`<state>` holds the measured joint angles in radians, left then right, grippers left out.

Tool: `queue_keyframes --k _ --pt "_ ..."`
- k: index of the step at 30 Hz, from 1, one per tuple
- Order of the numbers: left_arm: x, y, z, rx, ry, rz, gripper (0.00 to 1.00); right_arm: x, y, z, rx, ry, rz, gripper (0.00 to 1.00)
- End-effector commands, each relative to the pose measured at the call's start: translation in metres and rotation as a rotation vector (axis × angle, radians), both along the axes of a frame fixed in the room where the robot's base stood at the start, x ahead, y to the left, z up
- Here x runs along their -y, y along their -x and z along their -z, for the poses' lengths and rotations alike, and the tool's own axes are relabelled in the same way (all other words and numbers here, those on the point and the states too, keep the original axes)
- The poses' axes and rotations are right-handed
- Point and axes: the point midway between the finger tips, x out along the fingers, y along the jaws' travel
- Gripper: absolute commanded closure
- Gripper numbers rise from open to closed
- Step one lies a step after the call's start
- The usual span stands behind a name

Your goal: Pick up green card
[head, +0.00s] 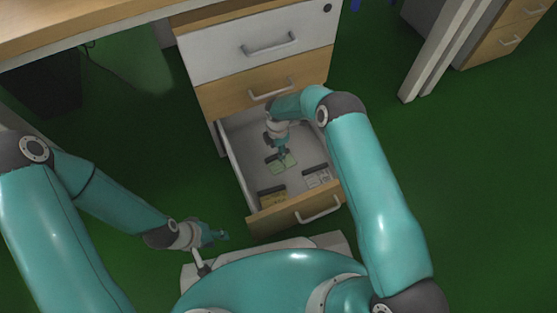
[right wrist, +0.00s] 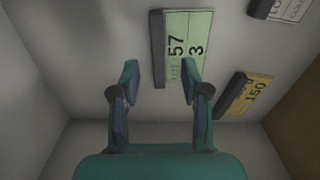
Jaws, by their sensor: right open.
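The green card (head: 290,161) lies on the floor of the open drawer (head: 239,172). In the right wrist view the green card (right wrist: 188,30) has dark print and a dark strip along its left edge. My right gripper (head: 282,158) reaches down into the drawer at the card. In the right wrist view the right gripper (right wrist: 160,70) is open, with its fingertips near the card's lower end; I cannot tell if they touch it. My left gripper (head: 220,236) is left of the drawer, away from the card; its jaws are too small to read.
A yellow card (head: 272,196) and a white card (head: 318,177) lie nearer the drawer front. The yellow card (right wrist: 256,90) and white card (right wrist: 290,9) also show in the right wrist view. Drawer walls surround my right gripper. Closed drawers (head: 255,45) stand above.

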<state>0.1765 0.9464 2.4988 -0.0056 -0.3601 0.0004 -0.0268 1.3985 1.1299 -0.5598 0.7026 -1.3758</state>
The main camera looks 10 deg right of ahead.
Motion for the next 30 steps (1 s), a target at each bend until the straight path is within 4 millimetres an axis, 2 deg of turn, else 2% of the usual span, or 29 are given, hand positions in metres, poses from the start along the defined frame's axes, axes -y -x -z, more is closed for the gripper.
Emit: queue_keyframes --k 1,6,14,22,23,30 --pt "0.000 0.000 0.012 0.000 0.000 0.000 0.60 -0.001 -0.001 0.015 -0.001 -0.001 0.000 0.54" --pt "0.000 0.000 0.022 0.000 0.000 0.000 0.60 -0.001 -0.001 0.034 -0.001 -0.001 0.000 0.54" --pt "0.000 0.000 0.021 0.000 0.000 0.000 0.60 -0.001 -0.001 0.035 0.000 -0.001 0.000 0.54" --pt "0.000 0.000 0.021 0.000 0.000 0.000 0.60 -0.001 -0.001 0.035 0.000 -0.001 0.001 0.97" --pt "0.000 0.000 0.021 0.000 0.000 0.000 0.60 -0.001 -0.001 0.035 -0.001 -0.001 0.001 1.00" --pt "0.000 0.000 0.021 0.000 0.000 0.000 0.60 -0.001 -0.001 0.035 -0.002 0.000 0.001 1.00"
